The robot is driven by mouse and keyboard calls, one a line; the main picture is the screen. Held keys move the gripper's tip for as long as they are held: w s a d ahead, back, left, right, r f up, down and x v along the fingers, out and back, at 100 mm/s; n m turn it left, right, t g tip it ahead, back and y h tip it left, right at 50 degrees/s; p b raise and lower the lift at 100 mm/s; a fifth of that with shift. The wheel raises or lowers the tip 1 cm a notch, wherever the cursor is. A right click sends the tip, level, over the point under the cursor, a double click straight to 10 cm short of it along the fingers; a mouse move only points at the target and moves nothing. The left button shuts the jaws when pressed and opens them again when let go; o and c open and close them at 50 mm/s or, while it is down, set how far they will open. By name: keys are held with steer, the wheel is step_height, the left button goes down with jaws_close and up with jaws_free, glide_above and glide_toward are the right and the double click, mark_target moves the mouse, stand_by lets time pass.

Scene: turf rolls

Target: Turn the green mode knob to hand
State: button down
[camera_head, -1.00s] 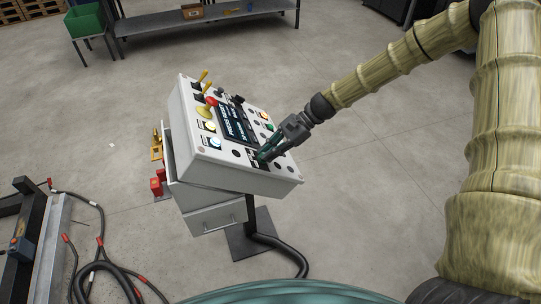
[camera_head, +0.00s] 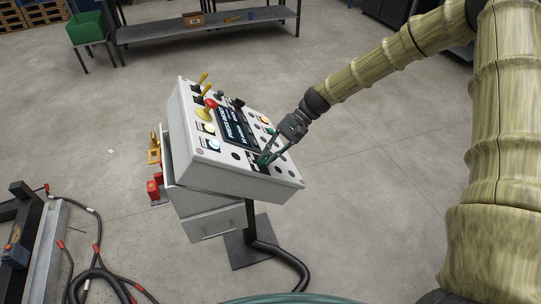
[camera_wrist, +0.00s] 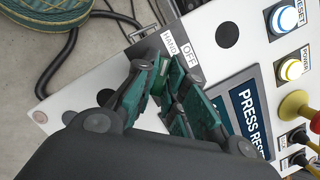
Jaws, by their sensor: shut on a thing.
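A light grey control box (camera_head: 214,164) stands on a post, with a sloped panel of buttons and a dark screen. My gripper (camera_head: 264,159) reaches down to the panel's near right part. In the wrist view my gripper (camera_wrist: 168,97) has its green-padded fingers closed in at the mode knob, which is mostly hidden between them. The HAND label (camera_wrist: 171,43) and the OFF label (camera_wrist: 190,55) show just beyond the fingertips. Which label the knob points at cannot be made out.
The screen (camera_wrist: 243,108) reads PRESS RESET. Lit RESET (camera_wrist: 286,18) and POWER (camera_wrist: 290,69) buttons and a yellow-based stop button (camera_wrist: 298,105) sit nearby. Cables (camera_head: 100,273) lie at lower left. A bench (camera_head: 208,27) stands behind. The floor right of the box is clear.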

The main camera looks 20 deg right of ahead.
steer(key=shift+s+f, duration=0.3)
steer(key=shift+f, duration=0.05)
steer(key=c, duration=1.6)
jaws_free()
steer(key=shift+o, duration=0.6)
steer(key=shift+w+a+r, duration=0.1)
steer(key=shift+w+a, duration=0.05)
steer(key=shift+w+r, duration=0.1)
steer(key=shift+r, duration=0.05)
steer(key=shift+w+d+r, duration=0.15)
steer(key=shift+d+r, duration=0.2)
steer(key=shift+d, duration=0.15)
steer(key=v, duration=1.1)
steer(key=shift+f, duration=0.1)
